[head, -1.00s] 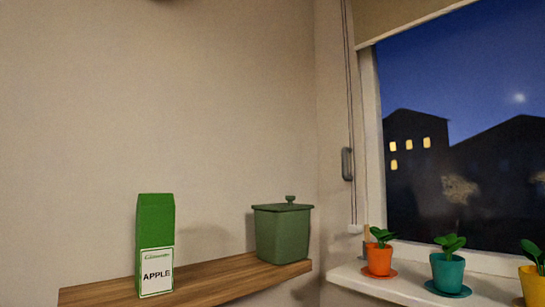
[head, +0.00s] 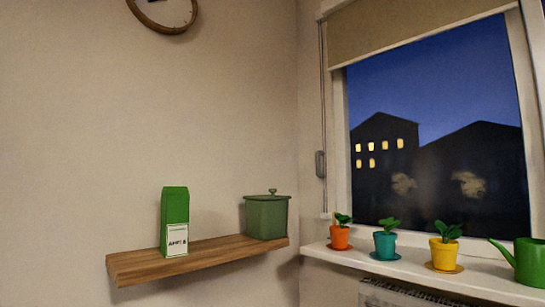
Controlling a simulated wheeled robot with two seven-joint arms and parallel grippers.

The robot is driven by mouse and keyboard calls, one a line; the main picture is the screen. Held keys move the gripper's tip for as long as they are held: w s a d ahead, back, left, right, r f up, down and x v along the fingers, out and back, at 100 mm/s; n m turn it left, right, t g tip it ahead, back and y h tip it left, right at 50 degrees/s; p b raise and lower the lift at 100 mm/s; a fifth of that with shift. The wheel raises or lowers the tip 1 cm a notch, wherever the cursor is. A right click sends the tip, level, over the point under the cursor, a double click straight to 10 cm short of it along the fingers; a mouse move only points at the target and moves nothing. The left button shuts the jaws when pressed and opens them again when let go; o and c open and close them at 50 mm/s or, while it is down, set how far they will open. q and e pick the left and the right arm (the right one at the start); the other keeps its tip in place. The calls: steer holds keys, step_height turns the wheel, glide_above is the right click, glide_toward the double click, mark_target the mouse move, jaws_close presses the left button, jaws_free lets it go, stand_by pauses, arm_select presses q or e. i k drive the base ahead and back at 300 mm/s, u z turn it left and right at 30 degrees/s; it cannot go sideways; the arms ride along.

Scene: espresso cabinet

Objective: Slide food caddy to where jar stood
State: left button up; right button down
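A green lidded food caddy (head: 266,217) stands upright at the right end of a wooden wall shelf (head: 200,259). A round knob tops its lid. A green and white apple juice carton (head: 175,221) stands on the same shelf, left of the caddy, with bare shelf between them. I see no jar on the shelf. Neither of my grippers is in the head view.
A white windowsill (head: 390,264) right of the shelf holds an orange pot (head: 340,238), a teal pot (head: 385,247), a yellow pot (head: 443,255) and a green watering can (head: 530,262). A radiator (head: 400,296) is below. The shelf's left end is bare.

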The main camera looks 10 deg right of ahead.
mark_target(266, 220)
steer(key=z, duration=0.75)
steer(key=i, duration=0.4)
steer(key=z, duration=0.05)
